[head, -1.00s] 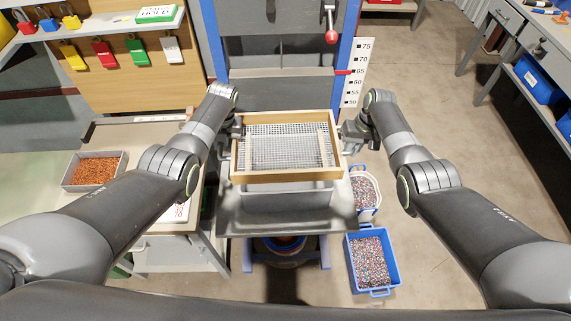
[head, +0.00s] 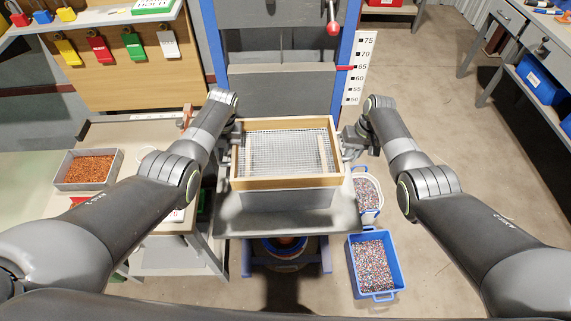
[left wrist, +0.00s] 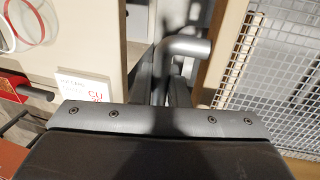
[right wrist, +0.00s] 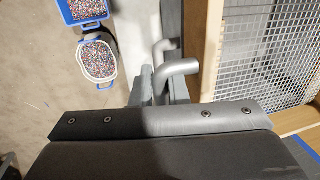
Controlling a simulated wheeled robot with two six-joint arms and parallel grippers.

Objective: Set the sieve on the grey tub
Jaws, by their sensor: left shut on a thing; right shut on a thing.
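The sieve (head: 286,184) has a wooden frame and a wire mesh with two wooden slats. It sits level over the grey tub (head: 288,199) in the head view. Only the tub's front wall shows, and I cannot tell whether the frame touches its rim. My left gripper (head: 237,131) is shut on the bent grey handle (left wrist: 190,47) on the sieve's left side. My right gripper (head: 351,142) is shut on the matching handle (right wrist: 181,67) on its right side. Frame and mesh also show in both wrist views.
The tub stands on a grey shelf (head: 232,222) between blue posts (head: 211,60). A side table at left holds a grey tray (head: 83,187) of copper-coloured granules. A blue bin (head: 377,294) and a white basket (head: 379,211) of mixed granules stand on the floor at right.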

